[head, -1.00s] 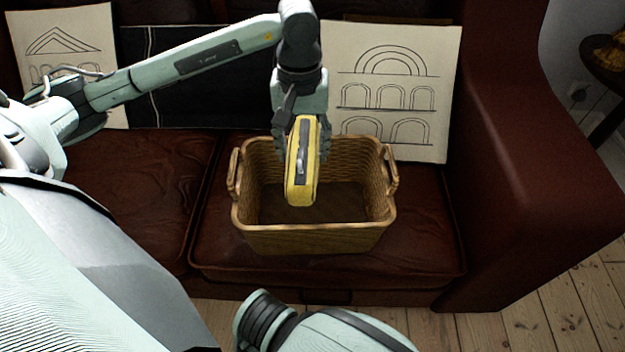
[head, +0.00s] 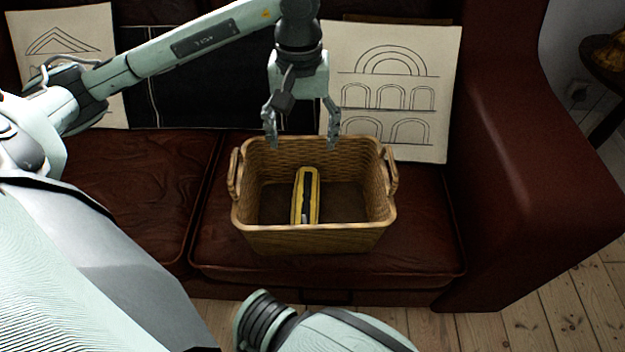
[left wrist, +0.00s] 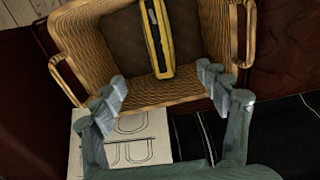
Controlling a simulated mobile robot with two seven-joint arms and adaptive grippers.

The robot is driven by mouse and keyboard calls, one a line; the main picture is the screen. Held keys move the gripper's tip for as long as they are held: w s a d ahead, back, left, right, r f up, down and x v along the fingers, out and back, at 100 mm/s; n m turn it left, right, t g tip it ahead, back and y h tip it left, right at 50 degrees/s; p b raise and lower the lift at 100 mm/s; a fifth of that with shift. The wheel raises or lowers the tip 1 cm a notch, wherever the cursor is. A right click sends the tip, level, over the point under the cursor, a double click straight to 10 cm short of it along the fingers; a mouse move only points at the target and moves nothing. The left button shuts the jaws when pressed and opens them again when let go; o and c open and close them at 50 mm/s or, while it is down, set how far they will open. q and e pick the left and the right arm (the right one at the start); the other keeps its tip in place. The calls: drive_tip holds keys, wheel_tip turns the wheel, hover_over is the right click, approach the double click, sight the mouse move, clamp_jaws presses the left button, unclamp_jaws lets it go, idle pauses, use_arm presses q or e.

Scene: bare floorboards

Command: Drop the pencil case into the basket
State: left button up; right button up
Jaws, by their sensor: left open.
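The yellow and dark pencil case (head: 306,192) lies inside the wicker basket (head: 312,238), on its floor a little left of the middle. In the left wrist view the pencil case (left wrist: 157,40) also lies in the basket (left wrist: 85,48), apart from the fingers. My left gripper (head: 301,142) is open and empty above the back rim of the basket. Its spread fingers also show in the left wrist view (left wrist: 163,88). My right gripper is not in view.
The basket stands on the seat of a dark red leather sofa (head: 420,255). The sofa's armrest (head: 535,180) rises at the right. Bare floorboards (head: 560,305) show at the lower right.

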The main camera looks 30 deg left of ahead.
use_arm(q)
wheel_tip(320, 180, up, 9)
idle(0.3)
idle(0.4)
